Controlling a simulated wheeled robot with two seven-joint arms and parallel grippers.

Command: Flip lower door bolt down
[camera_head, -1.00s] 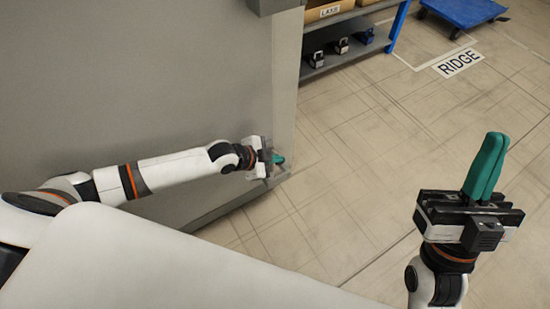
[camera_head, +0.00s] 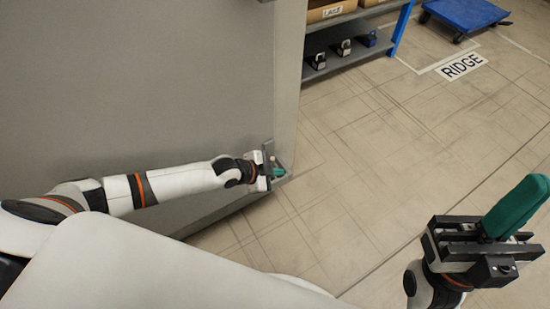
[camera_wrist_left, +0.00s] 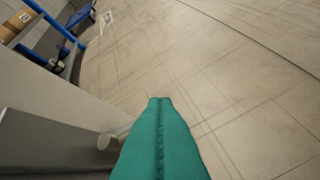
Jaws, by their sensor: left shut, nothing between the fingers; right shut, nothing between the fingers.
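The grey door (camera_head: 190,80) fills the left of the head view. At its lower right corner is a grey bolt fitting (camera_head: 268,151), partly hidden by my left gripper. The fingers also show in the wrist view (camera_wrist_left: 160,125). I cannot tell whether they touch the knob. My right gripper (camera_head: 516,207) is shut and empty, away from the door.
Behind the door is a blue-and-grey shelf (camera_head: 345,55) with boxes and small dark devices. A blue cart (camera_head: 465,14) stands at the back right.

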